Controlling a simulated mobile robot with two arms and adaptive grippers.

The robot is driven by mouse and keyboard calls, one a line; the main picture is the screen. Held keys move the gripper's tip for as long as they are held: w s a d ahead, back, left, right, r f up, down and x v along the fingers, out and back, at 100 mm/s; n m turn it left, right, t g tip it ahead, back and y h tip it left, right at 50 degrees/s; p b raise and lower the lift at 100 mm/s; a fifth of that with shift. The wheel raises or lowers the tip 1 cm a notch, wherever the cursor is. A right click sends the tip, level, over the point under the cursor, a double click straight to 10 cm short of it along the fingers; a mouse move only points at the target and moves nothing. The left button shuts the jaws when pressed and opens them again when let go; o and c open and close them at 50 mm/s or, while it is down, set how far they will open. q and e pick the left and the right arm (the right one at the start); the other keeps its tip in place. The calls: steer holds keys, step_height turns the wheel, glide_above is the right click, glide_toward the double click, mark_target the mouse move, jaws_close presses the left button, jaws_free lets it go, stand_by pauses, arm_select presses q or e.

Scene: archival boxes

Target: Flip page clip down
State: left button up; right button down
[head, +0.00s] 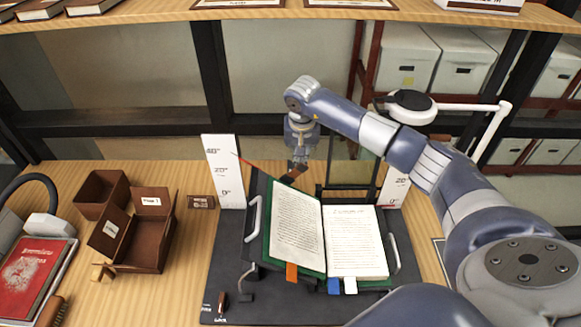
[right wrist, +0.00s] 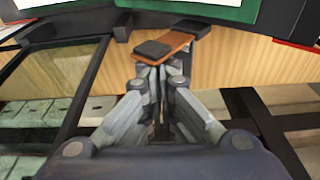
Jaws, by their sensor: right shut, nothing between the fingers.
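An open book (head: 297,229) with a green cover lies on a dark cradle (head: 230,270). A brown strip with a black pad stands at the book's upper edge and looks like the page clip (head: 291,174); it also shows in the right wrist view (right wrist: 172,42). My right gripper (head: 299,160) is above and behind the book's top edge. Its fingers (right wrist: 163,64) are closed together right at the brown strip, with nothing held between them. I cannot tell whether they touch it. Pale bent bars stand beside the book's left (head: 254,215) and right (head: 394,254) sides. My left gripper is not in view.
White marked scale boards (head: 224,172) stand behind the cradle. An open brown box (head: 140,238) and a red book (head: 35,275) are at the left on the wooden table (head: 185,285). A dark-framed pane (head: 352,172) stands behind the book. My right arm covers the right side.

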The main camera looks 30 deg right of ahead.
mark_target(301, 171)
steer(key=shift+s+a+f+p, duration=0.15)
steer(key=shift+s+a, duration=0.25)
steer(key=shift+s, duration=0.25)
steer(key=shift+s+a+f+p, duration=0.15)
steer(key=shift+s+a, duration=0.2)
steer(key=shift+s, duration=0.35)
steer(key=shift+s+a+p, duration=0.15)
steer(key=shift+s+a, duration=0.25)
steer(key=shift+s, duration=0.25)
step_height(301, 171, up, 10)
steer(key=w+d+p, duration=0.1)
steer(key=w+p, duration=0.2)
steer(key=p, duration=0.1)
steer(key=shift+d, duration=0.3)
steer(key=shift+s, duration=0.1)
